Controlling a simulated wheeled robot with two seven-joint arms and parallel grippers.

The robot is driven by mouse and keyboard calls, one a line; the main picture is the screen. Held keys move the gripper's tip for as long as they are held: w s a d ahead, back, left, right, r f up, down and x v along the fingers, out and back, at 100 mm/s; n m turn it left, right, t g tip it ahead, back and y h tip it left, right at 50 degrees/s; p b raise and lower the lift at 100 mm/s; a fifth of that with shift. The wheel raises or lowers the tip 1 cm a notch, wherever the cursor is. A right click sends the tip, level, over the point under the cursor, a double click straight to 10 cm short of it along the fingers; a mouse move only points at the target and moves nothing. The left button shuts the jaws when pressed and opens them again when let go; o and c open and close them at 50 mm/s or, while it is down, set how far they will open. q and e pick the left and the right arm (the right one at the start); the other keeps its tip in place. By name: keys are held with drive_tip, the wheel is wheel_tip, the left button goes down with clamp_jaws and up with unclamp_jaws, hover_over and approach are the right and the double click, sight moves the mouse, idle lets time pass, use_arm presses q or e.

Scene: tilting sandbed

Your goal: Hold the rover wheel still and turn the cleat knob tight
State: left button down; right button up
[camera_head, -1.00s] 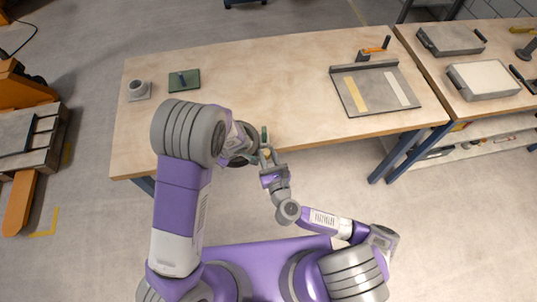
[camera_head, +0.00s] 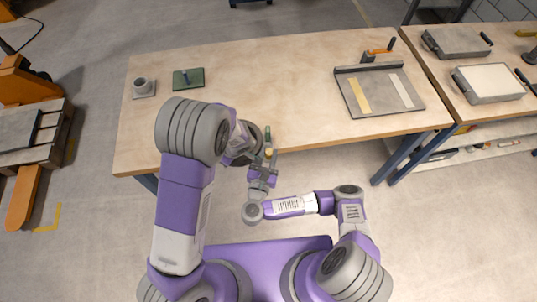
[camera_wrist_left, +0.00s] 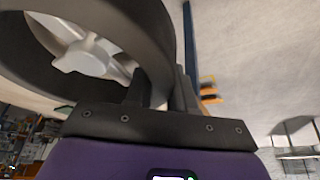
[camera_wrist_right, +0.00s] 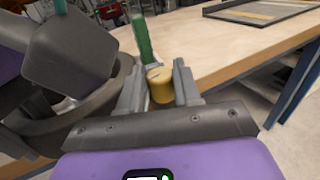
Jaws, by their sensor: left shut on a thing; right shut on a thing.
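The rover wheel is a dark ring with a pale spoked hub, large at the upper left of the left wrist view (camera_wrist_left: 150,35). Part of its ring shows at the left of the right wrist view (camera_wrist_right: 62,128). My left gripper (camera_wrist_left: 165,92) is shut on the wheel's rim; in the head view my own arm mostly hides it. The cleat knob is a short brass-yellow cylinder (camera_wrist_right: 160,84) beside the wheel. My right gripper (camera_head: 268,156) is shut on the knob, one finger on each side. A green upright piece (camera_wrist_right: 142,38) stands just beyond the knob.
The wooden table (camera_head: 300,75) is mostly clear behind the wheel. A grey cup-like fixture (camera_head: 143,88) and a green plate (camera_head: 188,78) sit at its left. A grey tray with two strips (camera_head: 378,90) lies at its right. Grey boxes stand on the neighbouring bench (camera_head: 510,105).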

idle(0.4)
drive_tip(key=o, duration=0.8)
